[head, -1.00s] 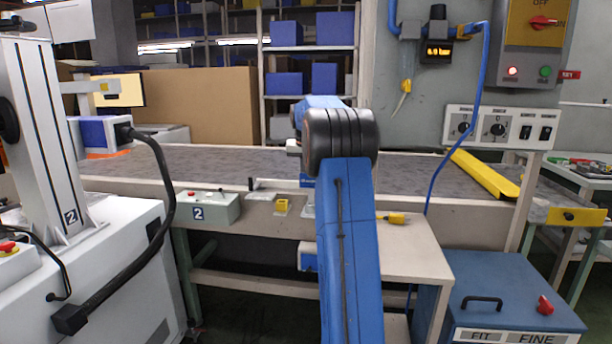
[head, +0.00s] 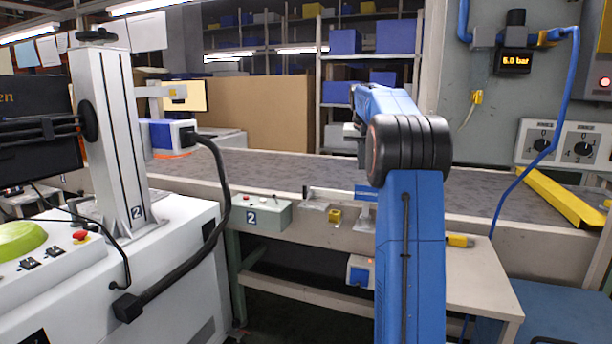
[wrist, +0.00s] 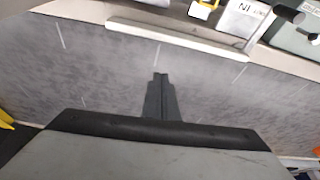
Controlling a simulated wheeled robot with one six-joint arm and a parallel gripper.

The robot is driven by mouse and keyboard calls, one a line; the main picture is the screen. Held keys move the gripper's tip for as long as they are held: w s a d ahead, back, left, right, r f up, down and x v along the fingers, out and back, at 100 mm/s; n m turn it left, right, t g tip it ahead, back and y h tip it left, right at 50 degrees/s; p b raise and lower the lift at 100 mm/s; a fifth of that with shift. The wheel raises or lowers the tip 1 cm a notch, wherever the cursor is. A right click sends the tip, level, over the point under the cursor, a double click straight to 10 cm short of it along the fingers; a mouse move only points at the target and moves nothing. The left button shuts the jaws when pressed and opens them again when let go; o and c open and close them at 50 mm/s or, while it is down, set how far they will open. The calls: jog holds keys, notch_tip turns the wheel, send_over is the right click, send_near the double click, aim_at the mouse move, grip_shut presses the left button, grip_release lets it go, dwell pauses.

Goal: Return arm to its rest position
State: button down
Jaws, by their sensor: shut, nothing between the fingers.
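My gripper (wrist: 160,84) shows in the wrist view with its two dark fingers together and nothing between them. It is over the grey conveyor belt (wrist: 95,75), apart from any object; its height above the belt is hard to judge. In the head view my blue arm rises from the bottom with its black elbow joint at the top, in front of the conveyor (head: 275,172). The gripper is hidden or too unclear there.
A yellow guard bar (head: 560,196) lies along the belt's right part. A control box (head: 258,217) marked 2 is on the conveyor's front edge. A white machine (head: 165,270) stands at left. A small table (head: 480,277) and blue cabinet (head: 560,310) are at right.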

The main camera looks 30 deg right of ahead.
jog(key=s+a+f+n, duration=0.1)
jog(key=s+a+n, duration=0.1)
jog(key=s+a, duration=0.6)
jog(key=s+a+n+t+y, duration=0.1)
jog(key=s+a, duration=0.2)
jog(key=a, duration=0.9)
jog(key=s+a+f+n, duration=0.1)
jog(key=s+a+n, duration=0.1)
jog(key=s+a, duration=0.6)
jog(key=s+a+f+n+y, duration=0.1)
jog(key=s+a+f+n, duration=0.1)
jog(key=s+a+f, duration=0.6)
jog(key=s+a+f+n+t+y, duration=0.1)
jog(key=s+a+f+n, duration=0.1)
jog(key=s+a+f, duration=0.7)
jog(key=s+f, duration=0.1)
jog(key=s, duration=0.5)
jog(key=shift+a+f, duration=0.25)
jog(key=shift+a, duration=0.05)
jog(key=shift+s, duration=0.1)
